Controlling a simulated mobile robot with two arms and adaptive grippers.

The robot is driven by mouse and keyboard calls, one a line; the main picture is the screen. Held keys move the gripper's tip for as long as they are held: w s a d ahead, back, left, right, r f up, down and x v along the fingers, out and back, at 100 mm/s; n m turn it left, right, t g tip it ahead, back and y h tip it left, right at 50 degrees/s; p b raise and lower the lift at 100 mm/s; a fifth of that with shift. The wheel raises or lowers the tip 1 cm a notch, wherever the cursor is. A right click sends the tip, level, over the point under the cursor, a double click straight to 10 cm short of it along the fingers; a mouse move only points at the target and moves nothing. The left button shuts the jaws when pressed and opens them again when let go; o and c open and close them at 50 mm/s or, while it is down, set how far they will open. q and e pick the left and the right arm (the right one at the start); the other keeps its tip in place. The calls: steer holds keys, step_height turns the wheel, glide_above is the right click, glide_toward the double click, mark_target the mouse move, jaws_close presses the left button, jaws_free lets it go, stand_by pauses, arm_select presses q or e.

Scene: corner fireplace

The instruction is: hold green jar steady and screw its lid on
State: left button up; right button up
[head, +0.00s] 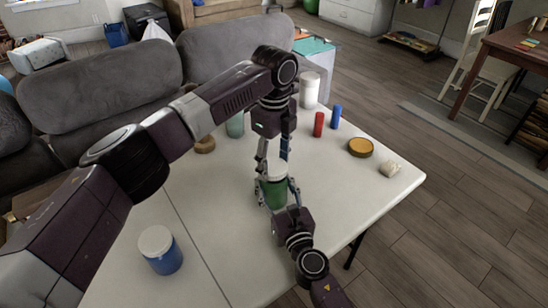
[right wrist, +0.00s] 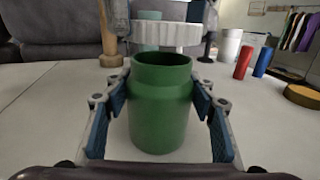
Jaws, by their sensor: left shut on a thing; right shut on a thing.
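The green jar (head: 275,193) stands upright on the white table; in the right wrist view the open-mouthed jar (right wrist: 160,105) is between the blue pads. My right gripper (head: 278,194) is shut on the jar from the side, and its fingers flank it in the right wrist view (right wrist: 162,98). The white lid (head: 274,170) is above the jar, held by my left gripper (head: 275,163), which points down. In the right wrist view the lid (right wrist: 167,34) is apart from the rim, above and seemingly beyond it, a little right.
On the white table (head: 215,215) stand a blue jar with a white lid (head: 160,250), a red cylinder (head: 319,124), a blue cylinder (head: 335,117), a white canister (head: 309,90), a round orange-topped item (head: 360,147) and a small pale item (head: 389,169). Grey sofas (head: 90,85) lie behind.

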mark_target(273, 166)
stand_by(0.4)
arm_select(q)
steer(key=shift+f, duration=0.9)
steer(key=shift+f, duration=0.55)
steer(key=m, duration=0.7)
steer(key=shift+m, duration=0.4)
steer(key=m, duration=0.9)
